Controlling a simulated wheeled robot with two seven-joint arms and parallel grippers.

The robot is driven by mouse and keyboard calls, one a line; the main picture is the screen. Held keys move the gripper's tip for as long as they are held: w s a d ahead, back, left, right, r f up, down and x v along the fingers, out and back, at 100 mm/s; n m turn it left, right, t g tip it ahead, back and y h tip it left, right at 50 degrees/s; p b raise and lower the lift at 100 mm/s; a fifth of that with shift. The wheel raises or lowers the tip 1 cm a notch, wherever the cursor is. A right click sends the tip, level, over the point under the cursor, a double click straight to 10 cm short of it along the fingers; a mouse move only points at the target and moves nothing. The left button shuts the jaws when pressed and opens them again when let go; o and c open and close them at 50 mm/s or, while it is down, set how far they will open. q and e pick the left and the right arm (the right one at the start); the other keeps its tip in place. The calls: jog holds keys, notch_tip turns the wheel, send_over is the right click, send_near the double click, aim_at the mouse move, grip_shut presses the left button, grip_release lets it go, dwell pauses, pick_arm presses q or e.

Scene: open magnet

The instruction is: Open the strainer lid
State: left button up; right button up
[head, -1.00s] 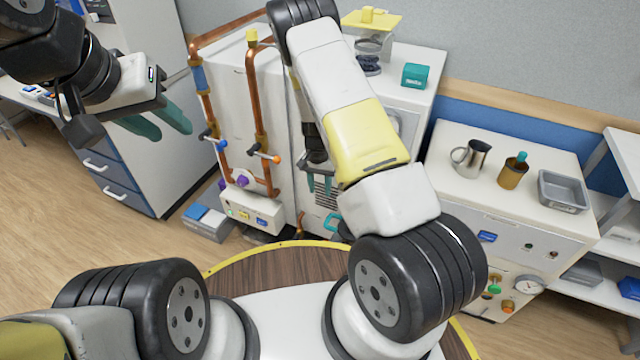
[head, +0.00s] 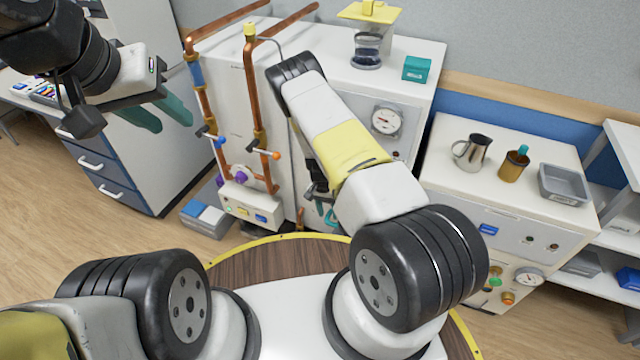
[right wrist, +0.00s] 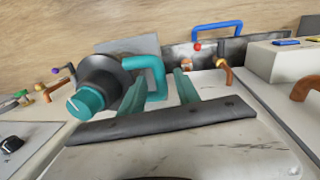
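A teal U-shaped handle (right wrist: 158,74) shows in the right wrist view, beside a dark round fitting (right wrist: 108,78) with a teal knob. Which part is the strainer lid is not clear. My right gripper (right wrist: 160,92) is open, its teal fingers on either side of part of the handle's image; I cannot tell whether they touch it. In the head view my right gripper (head: 322,208) is low at the front of the white cabinet (head: 232,95), mostly hidden by my arm. My left gripper (head: 167,116) is open and empty, high at the left, away from the cabinet.
Copper pipes (head: 253,90) with orange and blue valve handles stand left of my right arm. A gauge (head: 386,119) is on the cabinet front. A blue handle (right wrist: 217,27) lies beyond the teal one. A counter with a metal jug (head: 472,152) and grey tray (head: 565,184) stands right.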

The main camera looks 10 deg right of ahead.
grip_shut()
dwell(1.4)
